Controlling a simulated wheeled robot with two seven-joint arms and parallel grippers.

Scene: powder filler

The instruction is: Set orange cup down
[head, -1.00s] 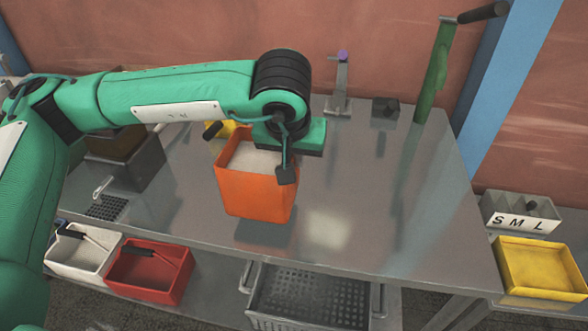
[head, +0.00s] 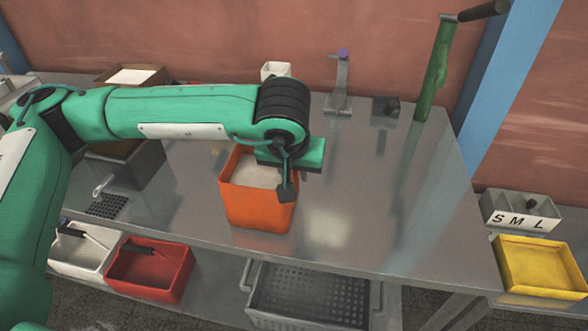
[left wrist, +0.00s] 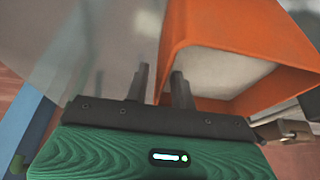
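The orange cup (head: 257,207) is a square, open box with pale powder (head: 258,174) in it. It stands upright on the metal table (head: 400,205), its base apparently touching the top. My left gripper (head: 287,191) is at the cup's right rim. In the left wrist view, the gripper's fingers (left wrist: 160,78) straddle one wall of the orange cup (left wrist: 240,105), one finger inside and one outside. They appear shut on that wall. My right gripper is not in view.
A red bin (head: 150,270) and a white bin (head: 85,248) hang at the front left. A yellow bin (head: 541,268) is at the right. A green lever (head: 434,75) and a small stand (head: 342,85) are at the back. The table's right half is mostly clear.

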